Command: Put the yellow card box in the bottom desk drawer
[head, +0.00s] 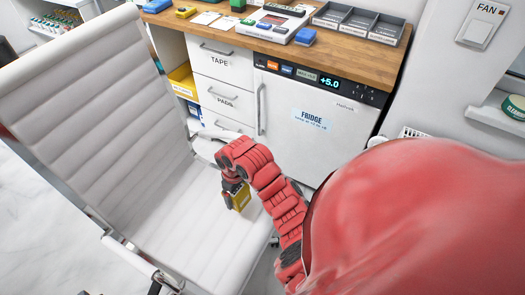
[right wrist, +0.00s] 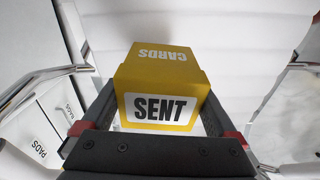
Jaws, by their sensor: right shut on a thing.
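The yellow card box (head: 240,198) is held in my right gripper (head: 232,190), over the seat of the white chair in the head view. In the right wrist view the box (right wrist: 165,75) sits between the two fingers of the gripper (right wrist: 155,118), with "CARDS" and "SENT" on its faces. Whether it touches the seat I cannot tell. The desk drawers, marked "TAPE" (head: 222,64) and "PADS" (head: 222,100), look shut behind the chair. The bottom drawer (head: 217,124) is partly hidden by the chair. My left gripper is not in view.
The white chair (head: 95,90) fills the left and stands in front of the drawers. A fridge (head: 310,120) is right of them. The wooden desk top (head: 330,60) holds trays and small items. A yellow bin (head: 183,82) stands in the shelf left of the drawers.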

